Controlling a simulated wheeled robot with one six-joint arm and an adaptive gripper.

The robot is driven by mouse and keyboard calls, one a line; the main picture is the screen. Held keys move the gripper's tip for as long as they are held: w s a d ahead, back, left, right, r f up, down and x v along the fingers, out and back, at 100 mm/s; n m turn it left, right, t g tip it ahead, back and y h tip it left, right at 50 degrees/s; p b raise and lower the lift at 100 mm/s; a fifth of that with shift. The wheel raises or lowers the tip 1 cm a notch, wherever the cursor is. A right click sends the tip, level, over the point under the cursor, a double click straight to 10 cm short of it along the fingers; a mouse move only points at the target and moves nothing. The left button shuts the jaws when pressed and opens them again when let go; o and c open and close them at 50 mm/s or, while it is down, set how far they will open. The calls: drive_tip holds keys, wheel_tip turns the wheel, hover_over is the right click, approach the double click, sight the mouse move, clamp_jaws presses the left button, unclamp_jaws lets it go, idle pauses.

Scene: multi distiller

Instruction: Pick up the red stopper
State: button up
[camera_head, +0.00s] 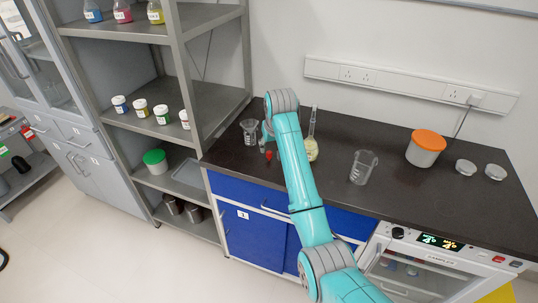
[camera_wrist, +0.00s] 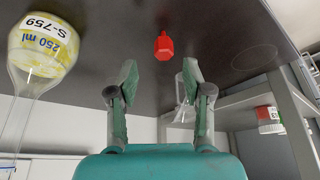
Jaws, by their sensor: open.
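The red stopper (camera_wrist: 164,46) sits on the dark benchtop, apart from my gripper and a little beyond the fingertips in the wrist view. In the head view the red stopper (camera_head: 268,156) is a small red spot left of my arm. My gripper (camera_wrist: 160,72) is open and empty, its two fingers spread with the stopper lined up near the gap between them. In the head view my gripper (camera_head: 267,136) is partly hidden behind my wrist, low over the bench.
A flask (camera_head: 311,149) with yellow contents stands right of my gripper, its label showing in the wrist view (camera_wrist: 42,45). A glass beaker (camera_head: 250,131) stands close on the left. Another beaker (camera_head: 363,167) and an orange-lidded tub (camera_head: 425,149) stand farther right. A shelf rack borders the left.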

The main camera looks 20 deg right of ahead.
sight(269, 152)
drive_tip(key=shift+a+x, duration=0.15)
drive_tip(key=shift+x, duration=1.15)
drive_tip(key=shift+a+x, duration=0.1)
drive_tip(key=shift+x, duration=1.25)
drive_tip(key=shift+s, duration=0.15)
drive_tip(key=c, duration=0.8)
